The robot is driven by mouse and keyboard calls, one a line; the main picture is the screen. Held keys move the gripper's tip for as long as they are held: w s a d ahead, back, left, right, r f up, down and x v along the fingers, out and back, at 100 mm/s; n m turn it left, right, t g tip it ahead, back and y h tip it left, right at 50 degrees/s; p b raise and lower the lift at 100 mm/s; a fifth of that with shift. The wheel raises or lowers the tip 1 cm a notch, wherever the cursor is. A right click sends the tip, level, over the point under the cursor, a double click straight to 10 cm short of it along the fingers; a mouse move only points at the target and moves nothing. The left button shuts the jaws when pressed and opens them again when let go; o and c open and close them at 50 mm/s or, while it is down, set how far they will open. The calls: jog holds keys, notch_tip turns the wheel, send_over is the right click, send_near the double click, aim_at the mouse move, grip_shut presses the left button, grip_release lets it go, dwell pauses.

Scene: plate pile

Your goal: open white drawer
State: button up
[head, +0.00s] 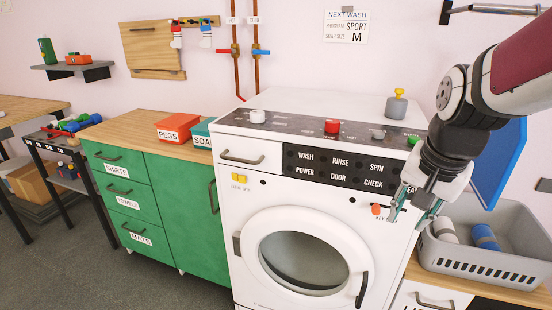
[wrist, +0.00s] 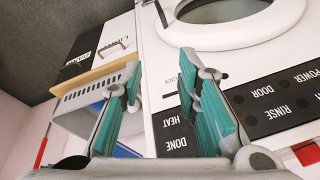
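A white drawer (head: 266,154) with a dark bar handle (head: 242,159) is at the upper left of the white washing machine's front and looks closed. Another white drawer front (head: 457,299) with a bar handle (head: 434,301) sits under the counter at the lower right, partly cut off; it also shows in the wrist view (wrist: 122,32) and looks closed. My gripper (head: 408,217) is in front of the machine's right side, near the red-orange key knob. In the wrist view my gripper (wrist: 160,70) is open, with nothing between its teal fingers.
The round machine door (head: 306,250) is shut. A grey basket (head: 500,266) with rolled cloths stands on the right counter. A blue board (head: 502,165) is behind it. Green drawers (head: 116,157) stand to the left. Floor (head: 70,270) at the left front is clear.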

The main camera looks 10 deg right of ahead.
jog(key=w+d+f+m+b, duration=0.4)
jog(key=d+f, duration=0.3)
jog(key=f, duration=0.3)
jog(key=m+g+b, duration=0.1)
jog(key=m+b, duration=0.9)
send_near(433, 308)
jog(key=f+b, duration=0.1)
jog(key=f, duration=0.1)
jog(key=w+f+b, duration=0.1)
jog(key=f+b, duration=0.1)
jog(key=f, duration=0.1)
jog(key=d+f+b, duration=0.1)
jog(key=f+b, duration=0.1)
jog(key=shift+w+f, duration=0.25)
jog(key=shift+w, duration=0.05)
jog(key=shift+c, duration=0.2)
grip_shut()
